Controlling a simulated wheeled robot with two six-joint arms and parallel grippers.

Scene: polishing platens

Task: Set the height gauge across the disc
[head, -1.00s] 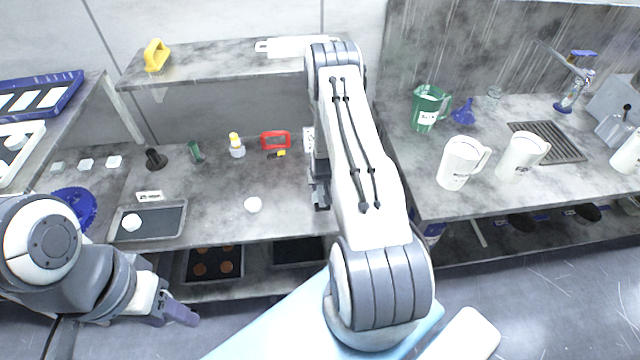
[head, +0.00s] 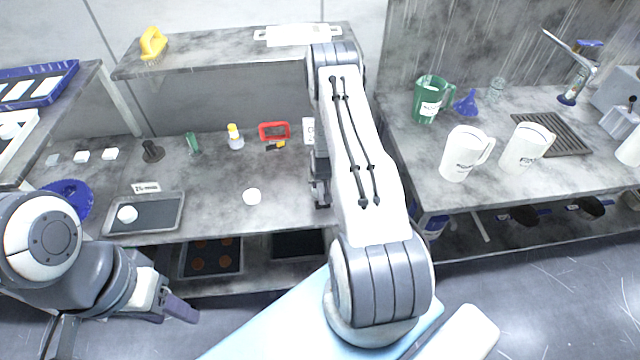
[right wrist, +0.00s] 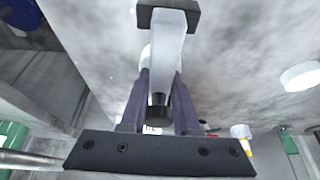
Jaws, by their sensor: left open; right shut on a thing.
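My right gripper (right wrist: 160,100) is shut on a pale bar (right wrist: 168,55) with a dark block at its end; it looks like the height gauge. In the head view this gripper (head: 321,193) is over the bench, mostly hidden by my arm. A white disc (head: 252,196) lies on the bench to its left, apart from it; it also shows in the right wrist view (right wrist: 301,76). Another white disc (head: 127,214) lies on a dark tray (head: 160,212) with a label card behind. My left gripper (head: 178,307) is open and empty, low in front of the bench.
A red frame (head: 274,131), a yellow-topped bottle (head: 235,137) and a green item (head: 193,143) stand along the bench's back. A blue round item (head: 72,196) is at left. White jugs (head: 465,155) and a green jug (head: 428,100) stand on the right bench. Bench around the loose disc is clear.

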